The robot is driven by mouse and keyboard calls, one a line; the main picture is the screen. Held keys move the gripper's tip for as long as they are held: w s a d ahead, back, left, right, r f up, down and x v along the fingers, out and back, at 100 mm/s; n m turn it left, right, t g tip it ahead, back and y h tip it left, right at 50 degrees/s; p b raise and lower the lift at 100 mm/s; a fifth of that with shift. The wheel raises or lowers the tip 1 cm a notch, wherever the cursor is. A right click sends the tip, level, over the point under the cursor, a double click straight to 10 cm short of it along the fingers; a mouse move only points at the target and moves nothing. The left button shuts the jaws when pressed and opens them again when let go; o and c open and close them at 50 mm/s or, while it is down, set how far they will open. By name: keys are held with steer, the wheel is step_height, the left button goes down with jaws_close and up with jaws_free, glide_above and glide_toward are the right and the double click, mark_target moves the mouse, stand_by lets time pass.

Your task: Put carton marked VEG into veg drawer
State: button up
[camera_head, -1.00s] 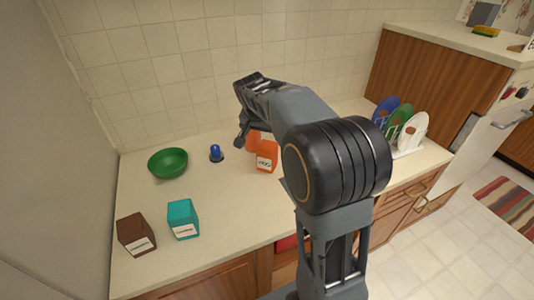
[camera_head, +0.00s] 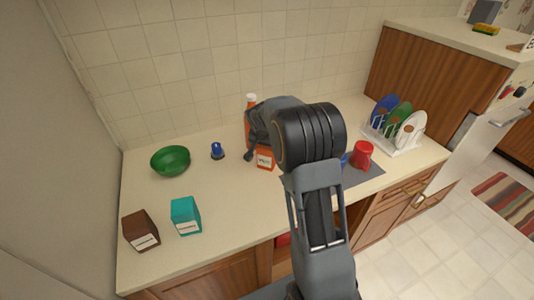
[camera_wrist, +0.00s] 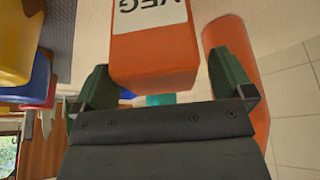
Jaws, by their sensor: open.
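The orange carton (camera_head: 265,162) stands on the counter, partly hidden by my gripper (camera_head: 254,148). In the wrist view the carton (camera_wrist: 152,58) shows its white VEG label, upside down. The carton lies between the two green fingers of my gripper (camera_wrist: 160,80), which are open, with a visible gap on each side. An orange bottle (camera_head: 250,104) with a white cap stands just behind; it also shows in the wrist view (camera_wrist: 236,60), close to the right finger. Below the counter edge, something red (camera_head: 284,239) shows beside my arm; whether it is in an open drawer I cannot tell.
A green bowl (camera_head: 170,160), a blue-topped item (camera_head: 217,150), a teal carton (camera_head: 186,216) and a brown carton (camera_head: 141,231) are on the left counter. A red mug (camera_head: 363,155) stands on a grey mat (camera_head: 362,176), near a white plate rack (camera_head: 400,149).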

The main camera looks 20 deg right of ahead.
steer(key=shift+x, duration=0.85)
steer(key=c, duration=1.1)
steer(key=shift+r, duration=0.1)
steer(key=shift+c, duration=0.9)
steer(key=shift+r, duration=0.1)
